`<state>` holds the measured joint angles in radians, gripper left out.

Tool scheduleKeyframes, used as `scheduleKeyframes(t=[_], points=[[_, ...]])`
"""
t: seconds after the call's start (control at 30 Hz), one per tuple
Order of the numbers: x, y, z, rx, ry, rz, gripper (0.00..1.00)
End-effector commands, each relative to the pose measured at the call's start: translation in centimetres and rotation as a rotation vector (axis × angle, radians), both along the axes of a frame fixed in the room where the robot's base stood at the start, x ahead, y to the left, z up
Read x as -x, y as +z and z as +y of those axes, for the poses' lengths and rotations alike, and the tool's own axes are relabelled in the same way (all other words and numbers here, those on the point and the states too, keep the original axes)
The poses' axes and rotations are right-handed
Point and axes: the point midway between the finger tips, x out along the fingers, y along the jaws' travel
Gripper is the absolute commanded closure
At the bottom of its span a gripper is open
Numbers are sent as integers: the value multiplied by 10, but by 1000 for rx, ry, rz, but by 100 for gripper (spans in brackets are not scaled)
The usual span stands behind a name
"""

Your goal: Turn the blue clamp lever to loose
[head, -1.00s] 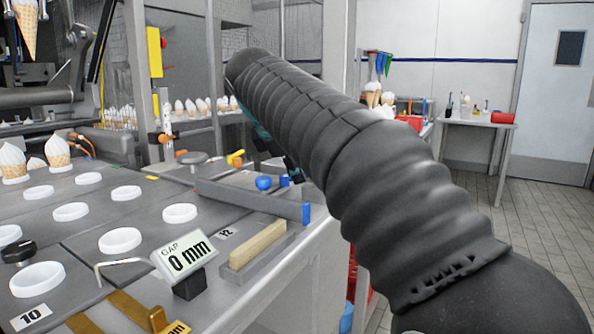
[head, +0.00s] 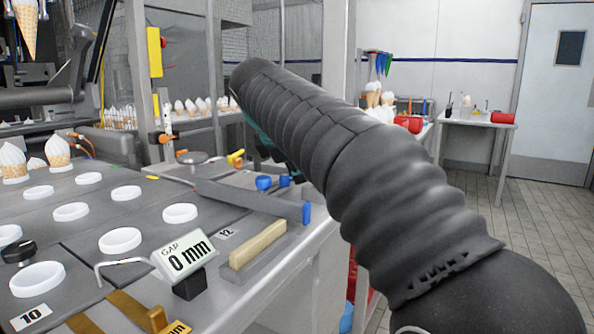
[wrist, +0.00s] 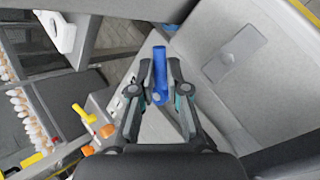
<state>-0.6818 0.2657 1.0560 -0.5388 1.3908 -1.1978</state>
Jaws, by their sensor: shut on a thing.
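The blue clamp lever (wrist: 159,72) stands between my two fingers in the wrist view. My gripper (wrist: 160,72) is shut on it, with one dark finger on each side. In the head view, blue parts (head: 264,183) that look like the lever show just below my arm, at the back of the grey bench. I cannot read any loose or tight marking.
A grey bar with a blue end (head: 306,212) lies in front of the lever. Yellow and orange knobs (wrist: 85,114) are left of my gripper in the wrist view. A "0 mm" gap sign (head: 184,258) and several white rings occupy the near bench.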

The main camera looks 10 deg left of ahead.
Motion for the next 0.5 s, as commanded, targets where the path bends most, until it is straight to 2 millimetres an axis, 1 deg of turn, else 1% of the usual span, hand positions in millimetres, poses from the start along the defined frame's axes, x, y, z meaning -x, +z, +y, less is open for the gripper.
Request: scheduleKeyframes(t=[0.27,0.5], points=[[3,0,2,0,-121,0,100],[7,-1,4,1,-295,0,100]])
